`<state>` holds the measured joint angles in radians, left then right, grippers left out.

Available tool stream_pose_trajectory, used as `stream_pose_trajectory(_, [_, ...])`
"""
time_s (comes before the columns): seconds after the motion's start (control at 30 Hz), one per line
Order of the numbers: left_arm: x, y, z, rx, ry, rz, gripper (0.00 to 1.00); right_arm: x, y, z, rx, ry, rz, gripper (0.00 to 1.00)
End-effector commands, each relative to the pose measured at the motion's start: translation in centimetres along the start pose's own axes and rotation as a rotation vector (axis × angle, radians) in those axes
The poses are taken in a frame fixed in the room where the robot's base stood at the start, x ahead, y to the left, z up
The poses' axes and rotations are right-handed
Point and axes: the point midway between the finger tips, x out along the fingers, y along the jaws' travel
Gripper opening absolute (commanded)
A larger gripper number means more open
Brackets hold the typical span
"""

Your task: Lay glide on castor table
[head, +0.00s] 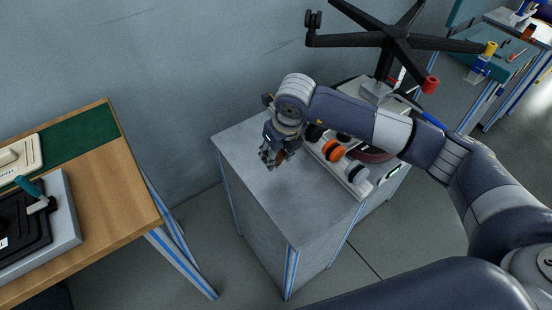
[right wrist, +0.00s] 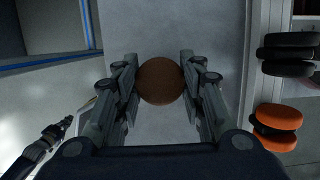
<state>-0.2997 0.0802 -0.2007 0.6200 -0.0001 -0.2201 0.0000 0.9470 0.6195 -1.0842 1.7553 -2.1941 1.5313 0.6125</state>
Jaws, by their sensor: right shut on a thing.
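The glide is a round brown disc (right wrist: 161,81), held between the fingers of my right gripper (right wrist: 159,82) in the right wrist view. In the head view my right gripper (head: 275,160) points down over the bare part of the grey castor table (head: 243,150), left of the castors. Only a small brown part of the glide (head: 281,158) shows there among the fingers. I cannot tell whether the disc touches the tabletop.
A pale rack with orange and black castors (head: 333,150) stands on the table's right side; orange wheels also show in the right wrist view (right wrist: 277,127). A black chair base (head: 398,40) stands behind. A wooden bench (head: 110,190) is at left. The table's front is clear.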

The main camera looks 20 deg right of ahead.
Motion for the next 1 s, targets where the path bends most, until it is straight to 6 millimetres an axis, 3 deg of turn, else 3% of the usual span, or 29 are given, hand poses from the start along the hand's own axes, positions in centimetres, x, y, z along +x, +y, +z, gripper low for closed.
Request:
stream_pose_trajectory(0.07, [-0.3,0.0,-0.1,0.0,0.0,0.0,0.0,0.3,-0.1,0.6,0.002,0.002,0.0,0.16])
stream_pose_trajectory(0.3, [-1.2,0.0,-0.1,0.0,0.0,0.0,0.0,3.4,-0.1,-0.4,0.001,0.001,0.001,0.16])
stream_pose_trajectory(0.67, [-0.7,0.0,-0.1,0.0,0.0,0.0,0.0,3.9,-0.1,-0.5,0.0,0.0,0.0,0.16])
stream_pose_trajectory(0.7, [-0.7,0.0,-0.1,0.0,0.0,0.0,0.0,3.9,-0.1,-0.5,0.0,-0.001,0.0,0.39])
stream_pose_trajectory(0.8, [-0.8,0.0,-0.1,0.0,0.0,0.0,0.0,3.8,-0.1,-0.5,0.001,0.0,0.0,0.57])
stream_pose_trajectory(1.0, [-0.8,0.0,-0.1,-0.001,0.0,0.0,0.0,3.8,-0.1,-0.5,0.001,0.0,0.0,0.57])
